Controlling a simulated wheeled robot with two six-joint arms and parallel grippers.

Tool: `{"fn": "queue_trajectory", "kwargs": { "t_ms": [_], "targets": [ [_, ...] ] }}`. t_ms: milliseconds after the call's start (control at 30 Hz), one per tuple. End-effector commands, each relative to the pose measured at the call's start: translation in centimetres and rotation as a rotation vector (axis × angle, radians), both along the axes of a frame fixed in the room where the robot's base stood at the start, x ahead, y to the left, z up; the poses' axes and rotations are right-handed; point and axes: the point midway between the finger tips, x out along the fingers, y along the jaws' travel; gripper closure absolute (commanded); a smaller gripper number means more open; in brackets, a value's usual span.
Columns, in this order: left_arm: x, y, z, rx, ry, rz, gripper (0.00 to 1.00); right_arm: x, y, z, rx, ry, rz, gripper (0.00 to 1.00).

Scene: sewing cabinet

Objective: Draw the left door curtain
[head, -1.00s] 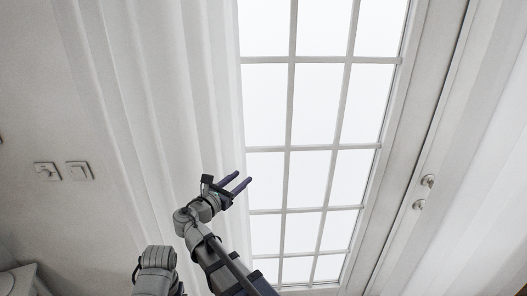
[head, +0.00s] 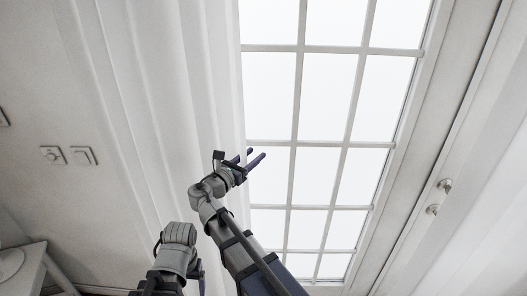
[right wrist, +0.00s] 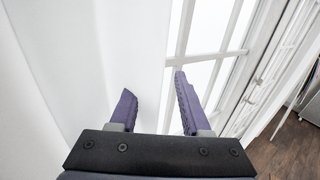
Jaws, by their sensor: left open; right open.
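The left door curtain (head: 165,90) is a white pleated cloth hanging on the left of the door. Its right edge runs beside the glazed door panes (head: 330,90). My right gripper (head: 257,157) is open at that edge, its purple fingertips over the panes in the head view. In the right wrist view its two fingers (right wrist: 155,105) stand apart with nothing held between them. The curtain (right wrist: 100,60) lies left and ahead, with door bars beyond the right finger. Contact with the cloth cannot be told. My left arm shows low in the head view, but its gripper's fingers cannot be made out.
Two door knobs (head: 439,197) are on the right. White cloth (head: 480,240) hangs at the far right. Wall switches (head: 67,155) are on the left wall, and a white table (head: 28,268) stands at lower left. Brown floor (right wrist: 285,150) shows at lower right in the wrist view.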

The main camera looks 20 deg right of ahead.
Motion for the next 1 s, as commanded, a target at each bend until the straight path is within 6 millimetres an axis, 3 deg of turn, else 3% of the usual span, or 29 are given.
{"fn": "queue_trajectory", "kwargs": {
  "t_ms": [300,733,1000],
  "targets": [
    [-0.03,0.02,0.0,0.0,0.0,0.0,0.18,0.19,0.11,0.0,0.0,0.0,0.001,0.53],
    [-0.01,0.0,0.0,0.0,0.0,0.0,0.18,0.17,0.09,0.0,0.0,0.0,0.001,1.0],
    [-0.01,0.0,0.0,0.0,0.0,0.0,0.18,0.16,0.12,0.0,0.0,0.0,0.001,1.0]
  ]
}}
